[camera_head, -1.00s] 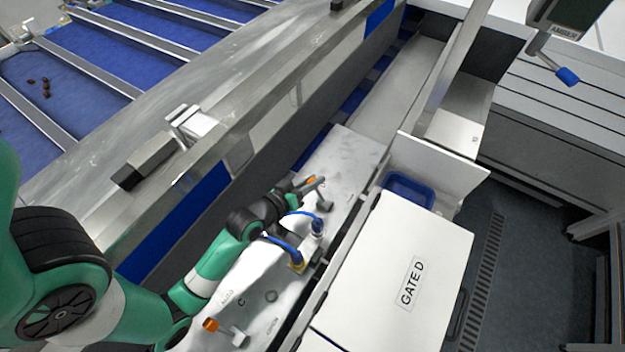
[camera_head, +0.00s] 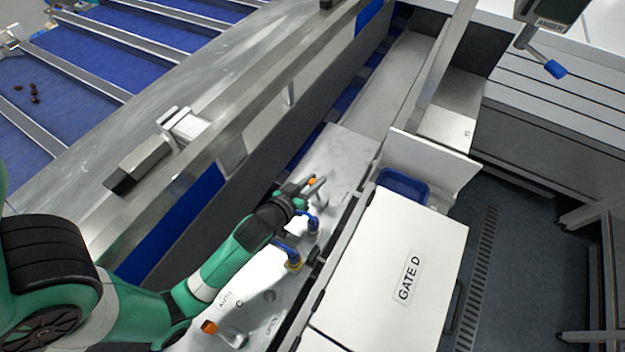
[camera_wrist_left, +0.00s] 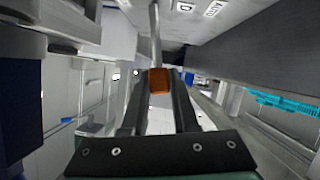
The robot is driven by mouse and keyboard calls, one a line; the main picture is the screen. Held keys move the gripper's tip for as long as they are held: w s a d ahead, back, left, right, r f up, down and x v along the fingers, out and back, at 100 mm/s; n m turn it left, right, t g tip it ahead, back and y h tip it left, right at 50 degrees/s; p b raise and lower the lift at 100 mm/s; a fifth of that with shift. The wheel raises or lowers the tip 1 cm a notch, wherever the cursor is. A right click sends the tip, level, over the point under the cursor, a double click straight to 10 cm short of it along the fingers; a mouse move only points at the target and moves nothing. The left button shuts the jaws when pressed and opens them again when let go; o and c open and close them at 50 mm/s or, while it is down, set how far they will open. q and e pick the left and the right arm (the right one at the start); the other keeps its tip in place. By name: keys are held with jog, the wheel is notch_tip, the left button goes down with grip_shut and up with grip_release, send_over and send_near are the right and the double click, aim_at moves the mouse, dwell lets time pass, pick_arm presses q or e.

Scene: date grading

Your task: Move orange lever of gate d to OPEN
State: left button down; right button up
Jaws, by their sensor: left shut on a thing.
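The orange lever (camera_head: 312,181) of gate d sits on the white panel (camera_head: 345,150) beside the white box marked GATE D. My left gripper (camera_head: 308,187) is shut on its orange knob. In the left wrist view the orange knob (camera_wrist_left: 159,81) lies between the two fingertips (camera_wrist_left: 160,88), with the lever's metal rod running up from it. A letter D label shows on the panel near the rod's far end. The lever's base is partly hidden in the head view by my gripper. My right gripper is not in view.
A second orange lever (camera_head: 209,327), by the letter C, stands nearer on the same panel. The GATE D box (camera_head: 405,270) is to the right, with a blue bin (camera_head: 403,185) behind it. A steel conveyor wall (camera_head: 215,165) runs along the left.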

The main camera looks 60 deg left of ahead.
pick_arm(q)
jog(key=c, duration=0.7)
grip_release()
jog(key=shift+s, duration=0.1)
jog(key=b+v, duration=0.1)
jog(key=v, duration=1)
jog(key=shift+s+d, duration=0.1)
jog(key=shift+s, duration=0.1)
